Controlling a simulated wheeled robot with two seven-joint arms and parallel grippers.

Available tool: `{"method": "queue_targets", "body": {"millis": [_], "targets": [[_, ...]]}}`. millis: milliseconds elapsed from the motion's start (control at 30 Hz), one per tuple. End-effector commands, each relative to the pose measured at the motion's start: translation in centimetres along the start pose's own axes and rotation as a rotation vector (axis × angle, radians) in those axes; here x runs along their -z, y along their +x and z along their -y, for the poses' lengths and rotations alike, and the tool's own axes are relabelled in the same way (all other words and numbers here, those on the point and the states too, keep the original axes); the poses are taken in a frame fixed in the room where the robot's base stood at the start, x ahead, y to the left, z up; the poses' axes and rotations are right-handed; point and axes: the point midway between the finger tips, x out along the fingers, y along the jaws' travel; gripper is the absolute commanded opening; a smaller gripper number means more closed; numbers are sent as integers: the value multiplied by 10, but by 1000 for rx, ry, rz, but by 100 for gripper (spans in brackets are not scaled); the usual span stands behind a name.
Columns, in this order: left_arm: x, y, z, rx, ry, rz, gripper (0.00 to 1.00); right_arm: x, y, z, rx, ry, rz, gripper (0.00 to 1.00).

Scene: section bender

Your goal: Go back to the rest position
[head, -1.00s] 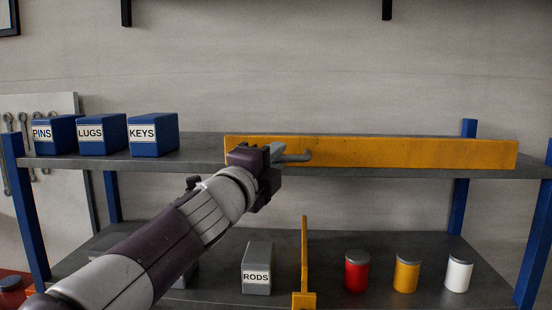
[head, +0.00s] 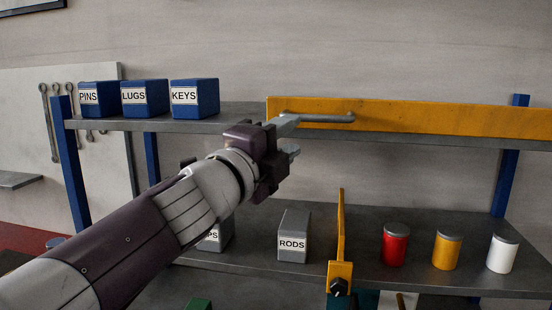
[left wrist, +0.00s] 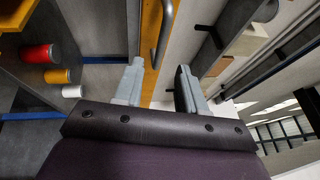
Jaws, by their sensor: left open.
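My left gripper (head: 292,138) is open and empty in front of the upper shelf, at the left part of the yellow guard panel (head: 440,117). A grey bar handle (head: 335,118) is on that panel, and its left end passes behind or close to my upper finger. In the left wrist view, my open fingers (left wrist: 160,85) point toward the yellow panel (left wrist: 152,45), with the curved grey handle (left wrist: 166,35) ahead of them. I cannot tell whether a finger touches it. My right gripper is not in view.
Blue bins for pins (head: 97,98), lugs (head: 144,98) and keys (head: 195,98) stand on the upper shelf.

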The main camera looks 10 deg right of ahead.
Motion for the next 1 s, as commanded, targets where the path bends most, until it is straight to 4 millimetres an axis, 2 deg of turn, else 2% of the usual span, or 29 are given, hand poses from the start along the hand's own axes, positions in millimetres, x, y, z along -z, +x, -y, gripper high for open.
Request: {"method": "queue_targets", "body": {"millis": [100,200,533,600,667,767,800,867,900,967,1000], "targets": [[0,-21,0,1,0,1,40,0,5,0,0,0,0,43],[0,-30,0,0,0,0,40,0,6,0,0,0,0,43],[0,-32,0,-1,-10,1,40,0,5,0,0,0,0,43],[-11,-32,-9,-29,-112,54,40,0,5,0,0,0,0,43],[-23,-35,-39,-94,-265,131,40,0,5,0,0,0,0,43],[-48,-52,-123,-261,-563,321,40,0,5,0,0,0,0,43],[-59,-66,-162,-333,-682,420,40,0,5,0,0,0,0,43],[-72,-94,-218,-435,-847,578,40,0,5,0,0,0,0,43],[-78,-117,-253,-498,-949,687,40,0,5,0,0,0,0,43],[-83,-156,-303,-589,-1092,862,40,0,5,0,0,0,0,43],[-83,-185,-332,-643,-1183,983,40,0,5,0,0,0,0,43]]}}
